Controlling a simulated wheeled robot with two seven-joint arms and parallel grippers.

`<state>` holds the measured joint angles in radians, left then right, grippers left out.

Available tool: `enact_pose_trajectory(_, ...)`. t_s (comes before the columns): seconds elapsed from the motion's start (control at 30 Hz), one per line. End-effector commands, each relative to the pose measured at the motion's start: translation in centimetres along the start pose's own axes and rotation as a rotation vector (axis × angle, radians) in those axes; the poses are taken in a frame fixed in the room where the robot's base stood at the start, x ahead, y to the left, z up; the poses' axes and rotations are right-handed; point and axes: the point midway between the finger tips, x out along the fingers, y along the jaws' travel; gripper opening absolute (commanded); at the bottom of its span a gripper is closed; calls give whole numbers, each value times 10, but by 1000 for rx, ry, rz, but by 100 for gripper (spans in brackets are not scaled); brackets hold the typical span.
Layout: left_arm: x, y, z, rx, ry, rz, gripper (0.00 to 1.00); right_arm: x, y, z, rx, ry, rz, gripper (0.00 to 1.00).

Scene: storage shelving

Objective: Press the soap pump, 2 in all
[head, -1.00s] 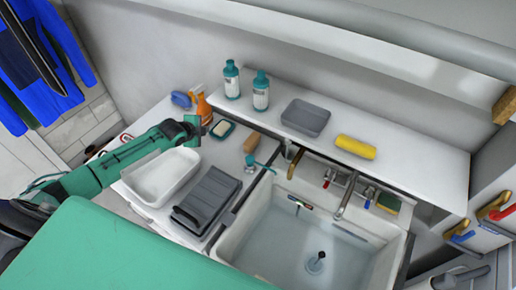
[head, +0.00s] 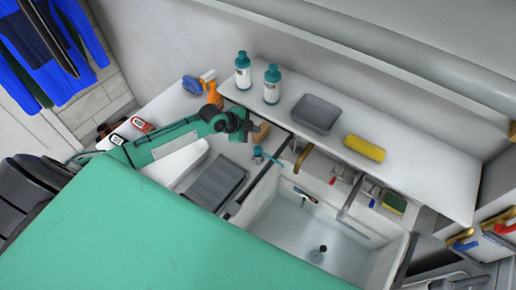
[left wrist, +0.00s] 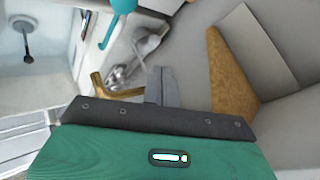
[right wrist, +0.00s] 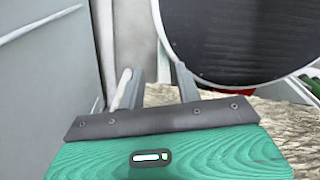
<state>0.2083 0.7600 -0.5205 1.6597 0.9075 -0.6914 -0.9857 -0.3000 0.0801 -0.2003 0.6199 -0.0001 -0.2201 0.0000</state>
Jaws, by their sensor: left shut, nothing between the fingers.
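A small teal pump-like fitting (head: 258,155) with a thin spout stands at the sink's left edge in the head view. A teal piece, likely the same fitting, shows at the top of the left wrist view (left wrist: 123,7). Two white bottles with teal tops, a left one (head: 243,72) and a right one (head: 271,86), stand upright on the back ledge. My left gripper (head: 251,126) is just behind the fitting, apart from it. Its fingers (left wrist: 161,84) are shut and empty. My right gripper (right wrist: 154,88) is open, beside a round dark pan (right wrist: 230,40).
A sink (head: 262,232) with a tap lies right of the fitting. A wooden brown block (head: 262,130) sits by my left gripper. A grey tray (head: 316,113) and yellow roll (head: 364,148) are on the ledge. A dark rack (head: 216,183) and orange spray bottle (head: 213,92) stand left.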

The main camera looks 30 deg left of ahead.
Motion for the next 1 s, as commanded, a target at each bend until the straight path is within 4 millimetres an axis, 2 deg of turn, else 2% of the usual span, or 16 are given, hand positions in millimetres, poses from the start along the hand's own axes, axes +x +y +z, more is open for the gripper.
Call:
enact_pose_trajectory(0.27, 9, 4, 4, 1, 5, -6, 0, 11, 0, 2, 0, -1, 0, 34)
enact_pose_trajectory(0.8, 58, 40, 42, 2, 1, -5, 0, 63, -1, 6, 1, -1, 0, 34)
enact_pose_trajectory(1.0, 62, 43, 44, 2, 1, -4, 0, 66, -1, 6, 1, 0, 0, 34)
